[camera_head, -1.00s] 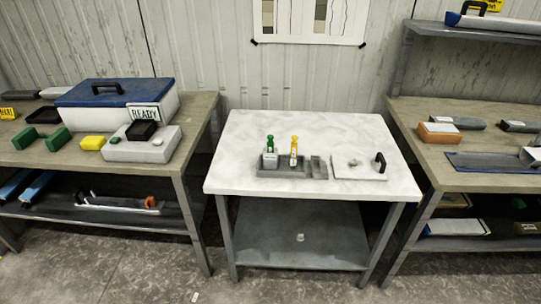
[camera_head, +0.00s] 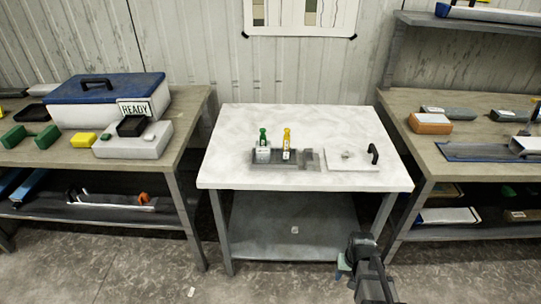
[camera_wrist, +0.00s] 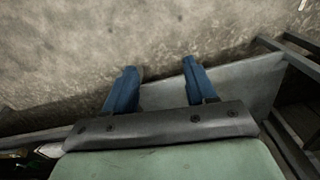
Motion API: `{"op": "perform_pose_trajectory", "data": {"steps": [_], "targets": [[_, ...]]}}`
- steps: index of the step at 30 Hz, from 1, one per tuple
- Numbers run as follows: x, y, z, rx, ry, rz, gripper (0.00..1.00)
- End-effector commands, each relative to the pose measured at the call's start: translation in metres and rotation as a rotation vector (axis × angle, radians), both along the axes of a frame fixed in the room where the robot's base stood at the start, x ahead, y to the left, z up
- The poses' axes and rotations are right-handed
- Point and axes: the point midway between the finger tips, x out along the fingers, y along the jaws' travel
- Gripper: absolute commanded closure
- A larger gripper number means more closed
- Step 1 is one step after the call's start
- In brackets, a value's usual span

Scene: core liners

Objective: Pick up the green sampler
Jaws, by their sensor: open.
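The green sampler (camera_head: 263,138) stands upright in the left part of a grey rack (camera_head: 305,160) on the white-topped middle table. Its top is green and its lower body is pale. A yellow sampler (camera_head: 286,143) stands upright just to its right in the same rack. My gripper (camera_head: 343,267) is low at the front right of the middle table, below its top and well away from the sampler. In the wrist view my gripper (camera_wrist: 160,88) shows two blue fingers spread apart with nothing between them. The green sampler is not in the wrist view.
A white board with a black handle (camera_head: 373,153) lies right of the rack. The left bench holds a blue-lidded box (camera_head: 100,88) and green blocks (camera_head: 36,137). The right bench (camera_head: 460,160) holds several items. The front of the middle tabletop is clear.

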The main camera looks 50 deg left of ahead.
Motion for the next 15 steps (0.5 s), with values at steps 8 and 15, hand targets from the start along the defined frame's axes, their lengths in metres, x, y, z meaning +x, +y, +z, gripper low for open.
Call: {"op": "perform_pose_trajectory", "data": {"steps": [8, 15], "targets": [[0.022, 0.114, 0.079, 0.096, -0.1, 0.111, 0.44], [0.024, 0.206, 0.158, 0.182, -0.17, 0.196, 0.44]]}}
